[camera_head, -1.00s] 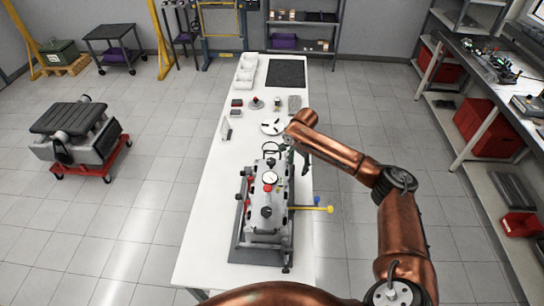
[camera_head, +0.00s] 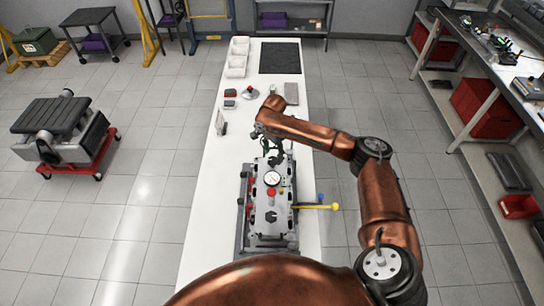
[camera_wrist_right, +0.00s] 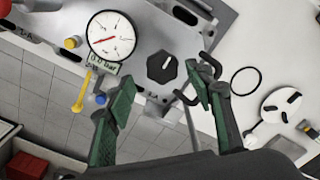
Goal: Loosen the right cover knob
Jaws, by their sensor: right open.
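The engine unit (camera_head: 285,218) stands lengthwise on the white table, with a round gauge on its cover. A black pointed cover knob (camera_wrist_right: 162,67) shows in the right wrist view, beside the gauge. My right gripper (camera_wrist_right: 161,77) is open, with its two green-padded fingers to either side of the knob in the picture; contact cannot be made out. In the head view the right gripper (camera_head: 270,148) is over the engine's far end and hides that knob. Another black knob (camera_head: 271,216) sits on the nearer part of the cover. My left gripper is not in view.
The gauge (camera_wrist_right: 111,36) stands close to the right gripper. A yellow-handled rod (camera_head: 318,206) sticks out from the engine's right side. A black ring (camera_wrist_right: 245,81) and a white slotted disc (camera_wrist_right: 283,104) lie on the table (camera_head: 200,232). White bins (camera_head: 237,58) stand at its far end.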

